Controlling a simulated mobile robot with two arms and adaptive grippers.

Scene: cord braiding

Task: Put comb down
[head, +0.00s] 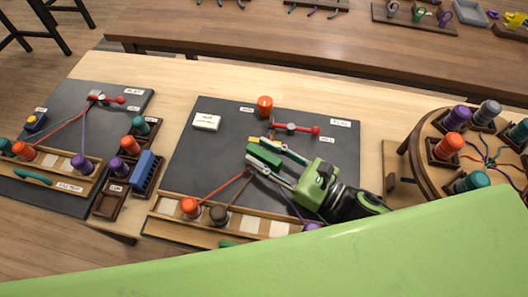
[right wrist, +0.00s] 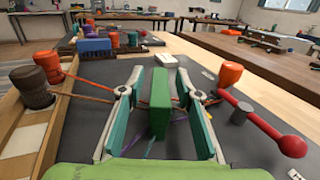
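The green comb (head: 264,155) is a block near the middle of the dark braiding mat (head: 205,160), below the red-handled clamp (head: 297,129). My right gripper (head: 276,162) reaches in from the lower right with its fingers on both sides of the comb. In the right wrist view the comb (right wrist: 160,103) stands upright between the teal finger pads, with a narrow gap to each side. Whether its lower end touches the mat or the cords is hidden. Orange, brown and purple cords run from the spools toward the clamp. My left gripper is not in view.
A wooden rack (head: 255,226) along the mat's front edge holds an orange spool (head: 190,207) and a brown spool (head: 218,213). An orange spool (head: 265,106) and white block (head: 206,122) stand at the back. A second mat is left, a round braiding stand (head: 422,150) right.

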